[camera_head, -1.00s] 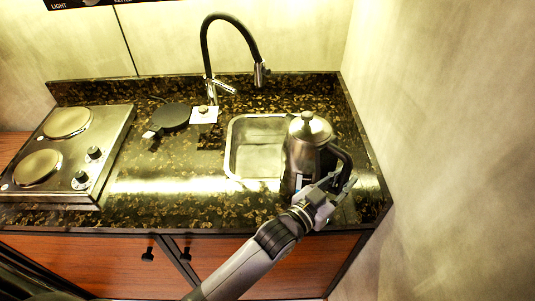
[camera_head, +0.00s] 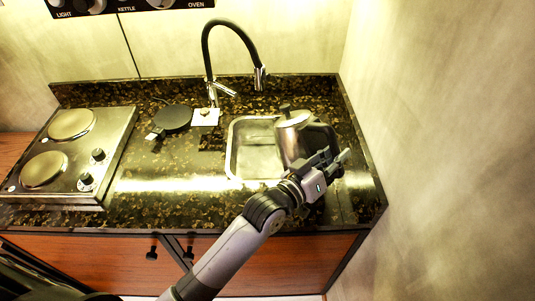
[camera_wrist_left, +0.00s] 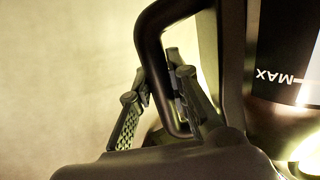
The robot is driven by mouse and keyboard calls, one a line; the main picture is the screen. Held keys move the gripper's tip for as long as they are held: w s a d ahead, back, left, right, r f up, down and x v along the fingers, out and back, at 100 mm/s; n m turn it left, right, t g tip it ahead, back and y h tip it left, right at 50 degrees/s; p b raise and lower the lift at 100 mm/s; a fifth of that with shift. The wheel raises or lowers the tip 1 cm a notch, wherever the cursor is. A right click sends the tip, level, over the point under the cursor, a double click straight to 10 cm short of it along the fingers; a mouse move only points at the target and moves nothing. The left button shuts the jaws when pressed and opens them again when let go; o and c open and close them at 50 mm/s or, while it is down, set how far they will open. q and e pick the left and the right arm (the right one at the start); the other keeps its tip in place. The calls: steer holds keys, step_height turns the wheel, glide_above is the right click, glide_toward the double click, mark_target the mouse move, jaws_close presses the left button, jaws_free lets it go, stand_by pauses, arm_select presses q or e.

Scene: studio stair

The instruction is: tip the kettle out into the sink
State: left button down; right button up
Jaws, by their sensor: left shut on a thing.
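The steel kettle (camera_head: 296,138) with a black handle is held up at the right side of the steel sink (camera_head: 233,150), tilted to the left, its lid leaning left. It covers part of the basin. My left gripper (camera_head: 325,172) is shut on its handle, on the kettle's right side. In the left wrist view the black handle (camera_wrist_left: 150,45) passes between the two fingers (camera_wrist_left: 155,100), and part of the body with a MAX mark shows at the right. The spout is hidden, and no water can be seen. My right gripper is not in view.
A black tap (camera_head: 236,30) arches behind the sink. A wall (camera_head: 440,150) rises close at the right of the counter.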

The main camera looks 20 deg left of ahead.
mark_target(329, 141)
arm_select(q)
steer(key=shift+w+a+r+n, duration=0.2)
steer(key=shift+a+r+n, duration=0.1)
steer(key=shift+r, duration=0.1)
steer(key=shift+w+a+r+n, duration=0.3)
steer(key=shift+a+r+n, duration=0.2)
steer(key=shift+n, duration=0.1)
steer(key=shift+w+a+r+n, duration=0.3)
steer(key=shift+a+r+n, duration=0.15)
steer(key=shift+n, duration=0.15)
steer(key=shift+r, duration=0.1)
steer(key=shift+w+a+f+n+b, duration=0.15)
steer(key=shift+f+n+b, duration=0.1)
steer(key=shift+n+b, duration=0.2)
steer(key=shift+a+n, duration=0.2)
steer(key=shift+n, duration=0.05)
steer(key=shift+w+a, duration=0.15)
steer(key=shift+w, duration=0.05)
steer(key=shift+s+n, duration=0.1)
steer(key=shift+n, duration=0.2)
steer(key=shift+a, duration=0.1)
